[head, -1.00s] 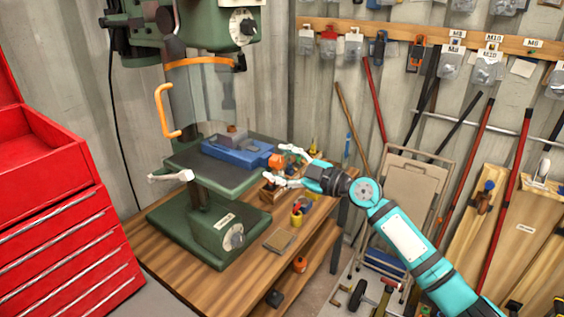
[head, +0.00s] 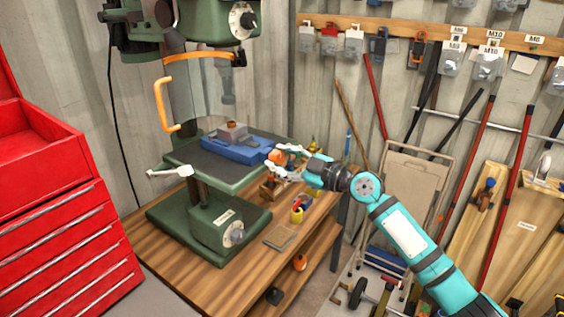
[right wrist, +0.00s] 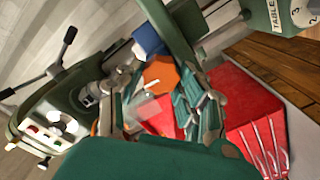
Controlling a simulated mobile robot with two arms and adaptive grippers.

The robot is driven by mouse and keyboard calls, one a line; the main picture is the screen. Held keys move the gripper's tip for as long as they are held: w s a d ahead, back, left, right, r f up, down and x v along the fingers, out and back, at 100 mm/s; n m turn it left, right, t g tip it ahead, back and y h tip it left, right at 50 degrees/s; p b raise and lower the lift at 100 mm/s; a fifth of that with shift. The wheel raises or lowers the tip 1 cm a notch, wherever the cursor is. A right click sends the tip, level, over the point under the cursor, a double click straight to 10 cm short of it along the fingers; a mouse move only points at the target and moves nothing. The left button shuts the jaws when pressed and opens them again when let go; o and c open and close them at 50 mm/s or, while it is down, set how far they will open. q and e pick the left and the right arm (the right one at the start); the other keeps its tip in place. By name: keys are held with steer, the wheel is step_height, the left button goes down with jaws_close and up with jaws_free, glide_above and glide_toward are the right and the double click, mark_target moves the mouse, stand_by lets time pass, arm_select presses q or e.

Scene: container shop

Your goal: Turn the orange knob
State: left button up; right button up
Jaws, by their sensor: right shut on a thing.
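The orange knob (head: 277,157) sits at the right end of the blue vise (head: 236,148), which rests on the green drill press table (head: 244,180). My right gripper (head: 277,159) reaches in from the right and is shut on the knob, its fingers above and below it. In the right wrist view the knob shows as an orange many-sided face (right wrist: 161,74) between the fingers (right wrist: 158,95). The far side of the knob is hidden. My left gripper is not in view.
The drill press stands on a wooden bench (head: 200,265) with small tools near its right edge. A red tool cabinet (head: 70,215) is at the left. A folded cart (head: 408,190) and boards lean at the wall on the right.

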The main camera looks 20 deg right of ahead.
steer(key=m+b, duration=0.1)
steer(key=m, duration=0.1)
steer(key=shift+f+m, duration=0.15)
steer(key=shift+m, duration=0.15)
steer(key=m+b, duration=0.1)
steer(key=m, duration=0.2)
steer(key=shift+m, duration=0.3)
steer(key=m, duration=0.2)
steer(key=shift+m, duration=0.3)
steer(key=m, duration=0.3)
steer(key=shift+w+d+r+m, duration=0.1)
steer(key=shift+r+m, duration=0.1)
steer(key=shift+m, duration=0.2)
steer(key=m+p, duration=0.2)
steer(key=m, duration=0.1)
steer(key=shift+m, duration=0.3)
steer(key=m+p, duration=0.2)
steer(key=m, duration=0.2)
steer(key=shift+m, duration=0.3)
steer(key=m+p, duration=0.3)
steer(key=m, duration=0.1)
steer(key=shift+f+m+p, duration=0.15)
steer(key=shift+m+p, duration=0.95)
steer(key=shift+m, duration=0.8)
